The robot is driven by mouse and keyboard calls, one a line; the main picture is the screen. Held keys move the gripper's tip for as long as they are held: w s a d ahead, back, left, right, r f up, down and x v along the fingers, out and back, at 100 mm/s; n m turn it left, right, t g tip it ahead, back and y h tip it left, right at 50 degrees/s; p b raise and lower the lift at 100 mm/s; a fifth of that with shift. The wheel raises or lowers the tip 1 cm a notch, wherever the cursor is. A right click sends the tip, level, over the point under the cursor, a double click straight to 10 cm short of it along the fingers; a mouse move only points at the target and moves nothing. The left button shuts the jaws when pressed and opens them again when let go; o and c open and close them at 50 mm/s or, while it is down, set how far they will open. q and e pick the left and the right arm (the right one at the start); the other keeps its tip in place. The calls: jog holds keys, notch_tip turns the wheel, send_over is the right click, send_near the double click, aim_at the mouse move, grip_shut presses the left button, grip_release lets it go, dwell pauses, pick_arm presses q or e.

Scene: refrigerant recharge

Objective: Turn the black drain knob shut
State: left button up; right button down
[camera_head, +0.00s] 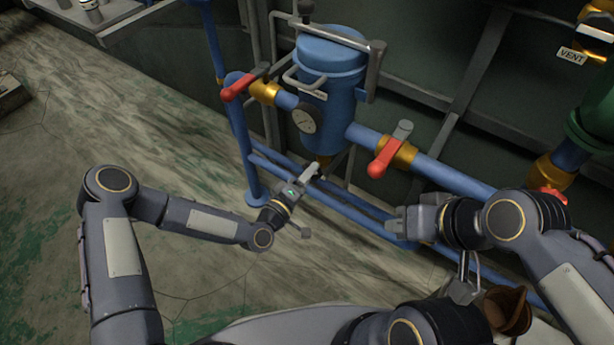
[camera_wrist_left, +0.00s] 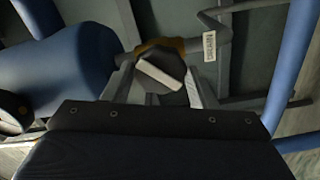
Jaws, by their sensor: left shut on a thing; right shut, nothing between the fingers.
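The blue filter canister (camera_head: 326,95) stands upright between blue pipes, with a brass drain fitting (camera_head: 323,160) at its bottom. In the left wrist view the black drain knob (camera_wrist_left: 158,92) has a pale bar across its face. Beside it is a white label (camera_wrist_left: 209,46), its text too small to read surely. My left gripper (camera_head: 314,173) is under the canister, shut on the knob; its fingers (camera_wrist_left: 158,88) sit on either side of it. In the head view the gripper mostly hides the knob. My right gripper (camera_head: 392,224) is shut and empty, right of the canister, below the pipe.
Red-handled valves stand left (camera_head: 238,87) and right (camera_head: 382,162) of the canister. A round gauge (camera_head: 305,118) is on its front. Lower blue rails (camera_head: 345,205) run just below my left gripper. A VENT tag (camera_head: 571,56) hangs at upper right.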

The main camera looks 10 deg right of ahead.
pick_arm(q)
jog(key=m+b, duration=0.1)
jog(key=m, duration=0.3)
jog(key=shift+f, duration=0.1)
jog(key=m+b, duration=0.1)
jog(key=m, duration=0.2)
jog(key=shift+f+m+b, duration=0.1)
jog(key=shift+m+b, duration=0.2)
jog(key=shift+b, duration=0.1)
jog(key=o, duration=1)
jog(key=shift+c, duration=0.2)
jog(key=b+v, duration=0.1)
jog(key=v, duration=0.6)
jog(key=shift+r, duration=0.25)
